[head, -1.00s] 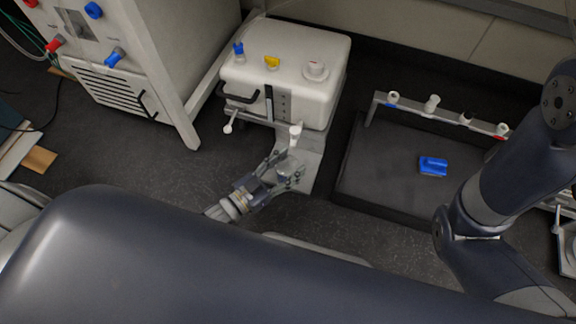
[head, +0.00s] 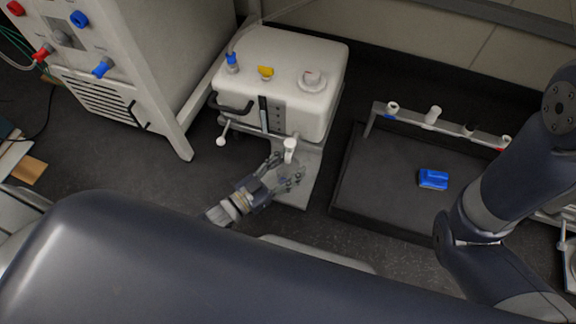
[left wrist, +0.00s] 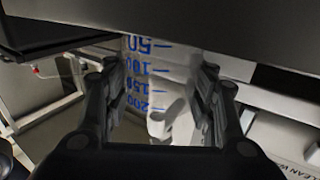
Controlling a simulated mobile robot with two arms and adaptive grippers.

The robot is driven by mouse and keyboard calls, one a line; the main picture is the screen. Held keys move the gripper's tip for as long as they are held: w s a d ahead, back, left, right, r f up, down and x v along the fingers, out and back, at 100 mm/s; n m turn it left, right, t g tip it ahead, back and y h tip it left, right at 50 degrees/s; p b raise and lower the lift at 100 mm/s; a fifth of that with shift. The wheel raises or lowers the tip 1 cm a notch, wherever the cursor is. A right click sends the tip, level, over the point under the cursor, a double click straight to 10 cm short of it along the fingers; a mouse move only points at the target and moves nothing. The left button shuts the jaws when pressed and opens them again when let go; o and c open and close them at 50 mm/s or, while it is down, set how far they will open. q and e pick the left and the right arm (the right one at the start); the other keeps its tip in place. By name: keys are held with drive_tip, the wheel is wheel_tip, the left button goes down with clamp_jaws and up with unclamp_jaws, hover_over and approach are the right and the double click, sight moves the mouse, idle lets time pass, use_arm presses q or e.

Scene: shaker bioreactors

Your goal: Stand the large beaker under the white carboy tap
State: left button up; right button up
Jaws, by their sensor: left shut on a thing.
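The white carboy (head: 292,72) stands on a grey stand at the top middle of the head view. Its white tap (head: 290,146) sticks out from the low front. My left gripper (head: 284,180) is shut on the clear large beaker (head: 291,174), just below and in front of the tap. The beaker is faint in the head view, and the fingers partly cover it. In the left wrist view, the beaker (left wrist: 145,72) with blue volume marks sits between both fingers (left wrist: 160,105). A white tap-like shape shows behind or through it. Whether its base touches the stand cannot be told. My right gripper is out of view.
A dark tray (head: 385,185) with a rail of taps and a blue item (head: 433,180) lies to the right. A white cabinet (head: 130,75) with coloured connectors stands at the left. The bare stand base (head: 299,198) shows under the beaker. My right arm is at the right edge.

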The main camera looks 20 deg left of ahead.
use_arm(q)
drive_tip(key=o, duration=1.1)
drive_tip(key=v, duration=1.2)
